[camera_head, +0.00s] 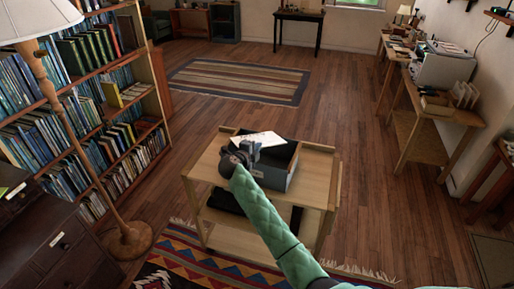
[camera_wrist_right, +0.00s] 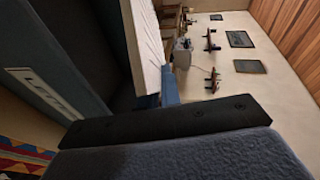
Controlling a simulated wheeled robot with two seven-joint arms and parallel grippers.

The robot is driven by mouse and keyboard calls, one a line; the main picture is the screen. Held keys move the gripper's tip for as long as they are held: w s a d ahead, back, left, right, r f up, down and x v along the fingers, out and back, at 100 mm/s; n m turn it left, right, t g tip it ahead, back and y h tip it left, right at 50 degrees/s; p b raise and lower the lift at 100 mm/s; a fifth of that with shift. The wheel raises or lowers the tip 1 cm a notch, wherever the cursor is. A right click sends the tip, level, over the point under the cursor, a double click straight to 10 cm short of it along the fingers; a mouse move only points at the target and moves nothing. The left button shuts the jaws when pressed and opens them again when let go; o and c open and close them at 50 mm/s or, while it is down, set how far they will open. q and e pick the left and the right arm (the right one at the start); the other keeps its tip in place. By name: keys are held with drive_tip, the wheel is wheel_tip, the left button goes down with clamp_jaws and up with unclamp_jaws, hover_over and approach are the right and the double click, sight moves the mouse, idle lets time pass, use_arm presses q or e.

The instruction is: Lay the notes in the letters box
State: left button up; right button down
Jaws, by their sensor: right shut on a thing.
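The white notes (camera_head: 264,138) show as a thin sheet or stack, tilted, above the open top of the letters box. My right gripper (camera_head: 253,152) is shut on the notes. In the right wrist view the notes (camera_wrist_right: 147,40) show as a pale, thick-edged stack beside the blue finger. The letters box (camera_head: 279,179) is a dark grey open box on a wooden cart. In the right wrist view its wall (camera_wrist_right: 75,65) carries a white label, partly cut off. The box floor is mostly hidden by the notes and gripper. My left gripper is not in view.
The wooden cart (camera_head: 325,165) has a lower shelf with a dark item. It stands by a patterned rug (camera_head: 190,262). A floor lamp (camera_head: 128,238) and full bookshelf (camera_head: 130,100) stand left. Side tables (camera_head: 418,135) line the right wall.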

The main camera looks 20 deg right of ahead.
drive_tip(key=c, duration=1.6)
unclamp_jaws()
